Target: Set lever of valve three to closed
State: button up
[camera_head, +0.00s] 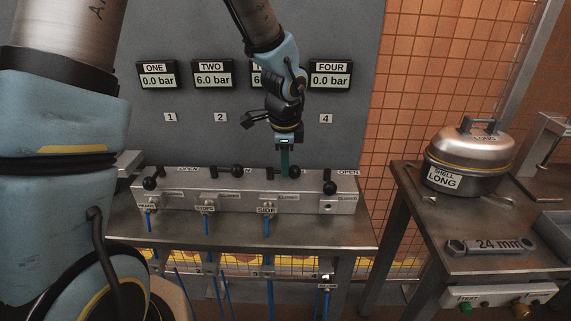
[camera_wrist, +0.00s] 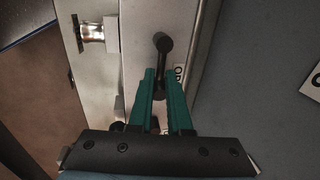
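The valve block (camera_head: 172,203) lies on a steel bench and carries four black levers. My gripper (camera_head: 284,172) points down at the lever of valve three (camera_head: 270,173). That lever runs along the back of the block, by an OPEN label, and my gripper and its fingers partly hide it. In the wrist view the green fingertips (camera_wrist: 160,78) stand close together on either side of the lever's black bar (camera_wrist: 162,50). Whether they press on it I cannot tell. The third gauge (camera_head: 256,76) is mostly hidden behind my arm, showing only a 6.
Blue hoses (camera_head: 267,226) hang in front. A pot labelled SHELL LONG (camera_head: 468,157) and a wrench (camera_head: 490,246) lie on the right table.

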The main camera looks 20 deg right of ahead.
jog(key=shift+d, duration=0.1)
grip_shut()
dwell(0.8)
